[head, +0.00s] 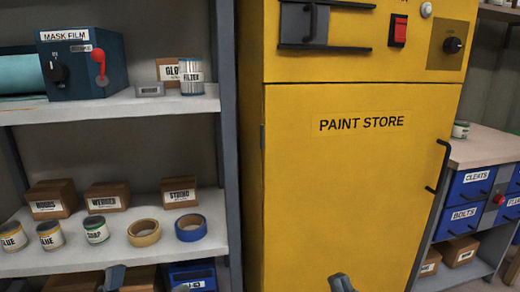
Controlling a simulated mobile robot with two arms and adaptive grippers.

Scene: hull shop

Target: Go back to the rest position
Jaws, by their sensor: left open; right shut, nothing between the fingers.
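My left gripper (115,279) shows only as a small grey tip at the bottom edge, in front of the lower shelf unit. It is open, and the rest of it is cut off. My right gripper (342,283) shows at the bottom edge in front of the yellow paint store cabinet (350,190). It is shut with nothing in it, and most of that arm is out of view.
A shelf unit at left holds a mask film box (82,72), a filter can (191,76), small cartons (107,197), glue cans (50,236), a tan tape roll (144,232) and a blue tape roll (191,228). The cabinet's handle (438,166) juts out. Blue drawers (468,186) stand at right.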

